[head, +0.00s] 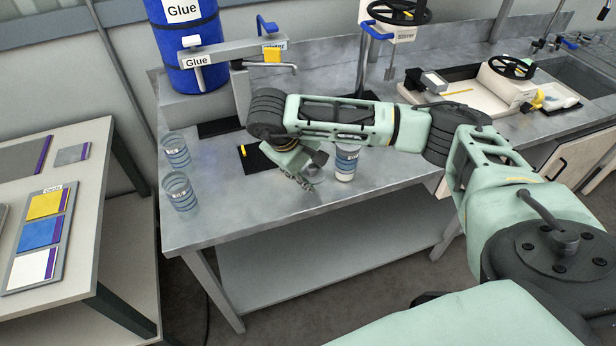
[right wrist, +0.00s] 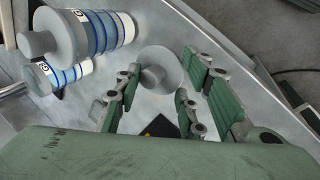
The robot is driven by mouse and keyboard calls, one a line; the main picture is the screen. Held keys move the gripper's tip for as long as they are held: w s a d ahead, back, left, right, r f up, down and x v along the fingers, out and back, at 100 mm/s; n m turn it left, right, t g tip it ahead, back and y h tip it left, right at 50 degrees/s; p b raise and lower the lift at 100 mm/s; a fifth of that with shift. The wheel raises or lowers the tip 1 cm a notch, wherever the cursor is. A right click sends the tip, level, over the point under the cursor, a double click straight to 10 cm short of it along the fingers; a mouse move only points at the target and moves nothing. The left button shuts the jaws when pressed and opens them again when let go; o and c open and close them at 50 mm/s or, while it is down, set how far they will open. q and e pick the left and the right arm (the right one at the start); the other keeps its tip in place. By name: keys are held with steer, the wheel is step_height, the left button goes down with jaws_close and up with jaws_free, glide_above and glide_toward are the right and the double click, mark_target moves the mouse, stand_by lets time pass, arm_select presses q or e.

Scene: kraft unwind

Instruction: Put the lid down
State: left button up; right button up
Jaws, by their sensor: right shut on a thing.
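My right gripper (head: 303,180) points down over the steel bench, left of a blue-banded jar (head: 346,162). In the right wrist view the gripper (right wrist: 153,92) is shut on the knob of a round grey lid (right wrist: 168,62). The lid is low over the bench top; I cannot tell whether it touches. In the head view the lid (head: 315,175) shows partly beside the fingers. The wrist view also shows two blue-banded jars with grey knobbed tops, a nearer one (right wrist: 98,32) and another (right wrist: 68,76). My left gripper is not in view.
Two clear blue-banded jars (head: 176,151) (head: 180,191) stand at the bench's left end. A dark mat (head: 252,160) with a yellow mark lies beside my gripper. A blue glue drum (head: 187,50) and tap stand behind. The bench front left (head: 230,215) is clear.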

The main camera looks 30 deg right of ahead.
mark_target(308, 179)
steer(key=shift+f, duration=0.4)
step_height(308, 179, down, 3)
steer(key=shift+p, duration=0.8)
steer(key=shift+f, duration=0.1)
steer(key=shift+f+b, duration=0.55)
steer(key=shift+b, duration=0.1)
steer(key=shift+s, duration=0.1)
